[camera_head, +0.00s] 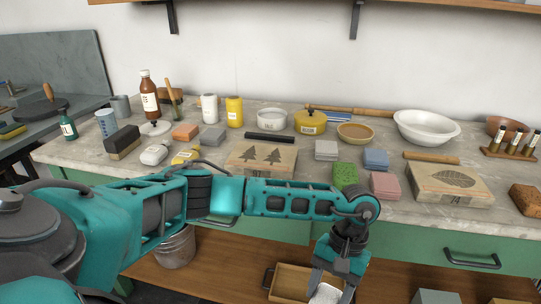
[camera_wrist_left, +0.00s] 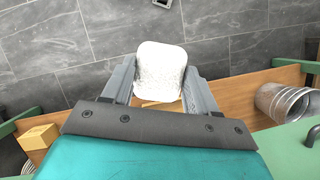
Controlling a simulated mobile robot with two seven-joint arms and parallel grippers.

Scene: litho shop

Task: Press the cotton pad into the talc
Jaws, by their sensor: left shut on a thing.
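My left gripper (camera_head: 331,288) hangs low in front of the counter, pointing down. It is shut on a white cotton pad (camera_head: 325,294), whose lower part is cut off by the picture's edge. In the left wrist view the white, rounded-square cotton pad (camera_wrist_left: 160,70) sits between the two grey fingers. A small round pale dish (camera_head: 272,118) stands toward the back of the counter. It looks like the talc dish, but its contents are too small to tell for sure. The pad is well apart from it. My right gripper is not in view.
A wooden tray (camera_head: 290,277) and metal bucket (camera_head: 175,248) are below.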

